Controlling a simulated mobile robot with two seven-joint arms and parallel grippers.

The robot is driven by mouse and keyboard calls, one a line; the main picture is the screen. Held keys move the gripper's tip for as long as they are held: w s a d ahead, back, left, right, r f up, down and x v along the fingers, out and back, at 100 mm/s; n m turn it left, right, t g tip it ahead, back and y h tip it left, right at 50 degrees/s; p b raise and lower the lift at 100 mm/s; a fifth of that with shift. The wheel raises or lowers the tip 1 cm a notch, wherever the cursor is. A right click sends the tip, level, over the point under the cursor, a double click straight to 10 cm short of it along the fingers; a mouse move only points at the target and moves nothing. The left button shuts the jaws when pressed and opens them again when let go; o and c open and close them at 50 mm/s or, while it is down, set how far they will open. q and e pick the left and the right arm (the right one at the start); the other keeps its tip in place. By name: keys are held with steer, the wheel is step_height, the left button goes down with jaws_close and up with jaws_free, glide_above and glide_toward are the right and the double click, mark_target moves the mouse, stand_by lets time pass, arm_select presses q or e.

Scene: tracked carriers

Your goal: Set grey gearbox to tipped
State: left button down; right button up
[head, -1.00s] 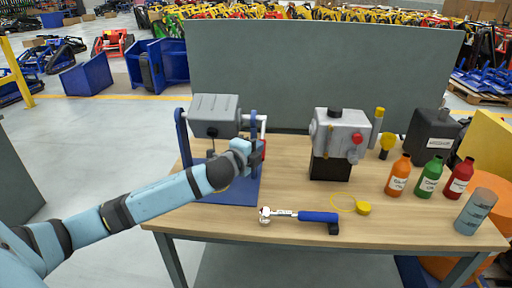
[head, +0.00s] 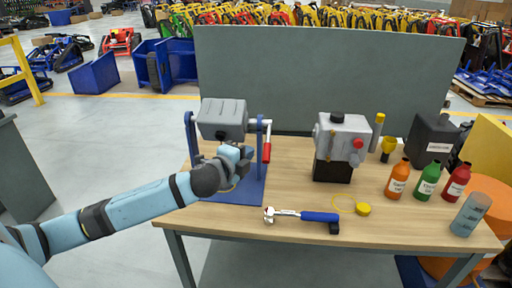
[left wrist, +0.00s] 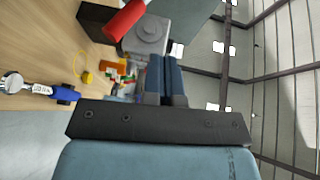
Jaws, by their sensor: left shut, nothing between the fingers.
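The grey gearbox (head: 222,118) hangs between two blue posts of a blue stand (head: 238,192) on the left of the table. It looks about level, its long side facing me. A crank with a red handle (head: 267,146) sits at the stand's right side, the handle hanging down. My left gripper (head: 245,153) is shut and empty, in front of and below the gearbox, left of the red handle and apart from it. In the left wrist view, the closed fingers (left wrist: 167,78) show below the red handle (left wrist: 124,19). My right gripper is out of view.
A grey unit on a black block (head: 332,168) stands mid-table. A blue-handled wrench (head: 318,217) and a yellow tape (head: 362,209) lie in front. Several bottles (head: 425,183), a grey-blue cylinder (head: 470,215) and a dark canister (head: 432,140) stand right. A grey panel (head: 320,75) rises behind.

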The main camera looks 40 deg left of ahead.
arm_select(q)
steer(key=shift+s+d+r, duration=0.1)
steer(key=shift+s, duration=0.95)
steer(key=shift+s+r, duration=0.1)
steer(key=shift+s, duration=0.95)
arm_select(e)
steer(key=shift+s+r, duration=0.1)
